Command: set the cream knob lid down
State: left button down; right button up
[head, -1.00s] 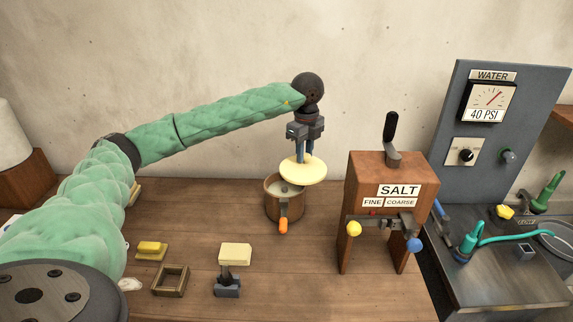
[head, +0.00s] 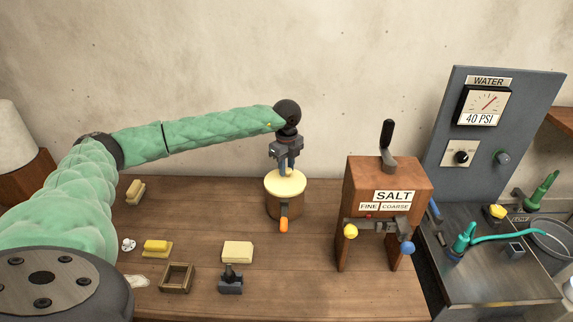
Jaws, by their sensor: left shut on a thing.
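The cream knob lid (head: 285,183) is a round pale disc over the mouth of a wooden pot (head: 281,207). It covers the opening and looks about level; I cannot tell whether it rests fully on the rim. My left gripper (head: 287,168) points down from above and is shut on the lid's knob, which the fingers hide. The pot has an orange-tipped spout or handle (head: 284,225) at its front. My right gripper is not in view.
A wooden SALT box (head: 383,180) with yellow and blue knobs stands to the right. A cream block (head: 237,250), a small wooden frame (head: 177,278) and a yellow-topped block (head: 157,247) lie in front. A metal sink counter (head: 490,270) is at far right.

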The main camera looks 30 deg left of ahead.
pick_arm(q)
jog(key=shift+f, duration=0.2)
jog(key=shift+f, duration=0.15)
jog(key=c, duration=1.2)
grip_release()
